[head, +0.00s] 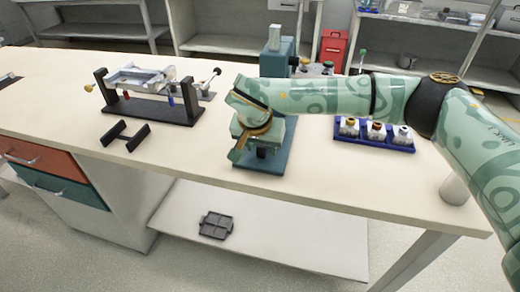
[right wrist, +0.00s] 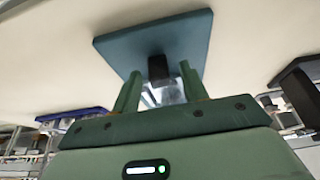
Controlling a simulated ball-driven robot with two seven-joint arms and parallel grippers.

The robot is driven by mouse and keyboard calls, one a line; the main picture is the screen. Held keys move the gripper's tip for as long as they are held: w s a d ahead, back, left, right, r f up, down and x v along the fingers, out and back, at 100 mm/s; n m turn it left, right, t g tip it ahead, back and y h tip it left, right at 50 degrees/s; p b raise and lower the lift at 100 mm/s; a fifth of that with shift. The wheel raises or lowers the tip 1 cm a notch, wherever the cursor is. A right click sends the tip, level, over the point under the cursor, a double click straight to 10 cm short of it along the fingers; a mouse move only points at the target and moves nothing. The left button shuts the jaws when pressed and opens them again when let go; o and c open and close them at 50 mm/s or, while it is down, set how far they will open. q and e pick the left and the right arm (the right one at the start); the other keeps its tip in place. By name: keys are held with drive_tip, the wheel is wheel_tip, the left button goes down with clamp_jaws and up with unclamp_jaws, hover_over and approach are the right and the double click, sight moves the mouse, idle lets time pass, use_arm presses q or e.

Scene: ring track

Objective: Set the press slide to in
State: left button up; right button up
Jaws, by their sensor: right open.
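The teal press (head: 277,62) stands near the middle of the table, with a grey part on top and a teal base plate. The plate also shows in the right wrist view (right wrist: 125,42). My right gripper (right wrist: 158,85) is open, its two green fingers reaching toward the press. A dark block and a silvery part (right wrist: 170,93) show between or just beyond the fingers; I cannot tell whether they touch. In the head view my right gripper (head: 246,150) and arm cover much of the press front, so the slide's position cannot be made out. My left gripper is not in view.
A black-ended rack with a metal frame (head: 150,105) stands at left, with a small black stand (head: 125,136) before it. A blue tray (head: 374,145) with several small jars sits at right. The table front between is clear. A grey tray (head: 215,225) lies on the lower shelf.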

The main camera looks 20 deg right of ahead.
drive_tip(key=shift+w+d+f, duration=0.1)
drive_tip(key=shift+w+f, duration=0.05)
drive_tip(key=shift+f, duration=0.2)
clamp_jaws()
drive_tip(key=w+d, duration=0.2)
drive_tip(key=w, duration=0.1)
drive_tip(key=shift+d, duration=0.1)
drive_tip(key=shift+w+d+r, duration=0.15)
drive_tip(key=shift+w, duration=0.15)
drive_tip(key=shift+c, duration=0.3)
unclamp_jaws()
drive_tip(key=shift+o, duration=0.3)
drive_tip(key=shift+w, duration=0.1)
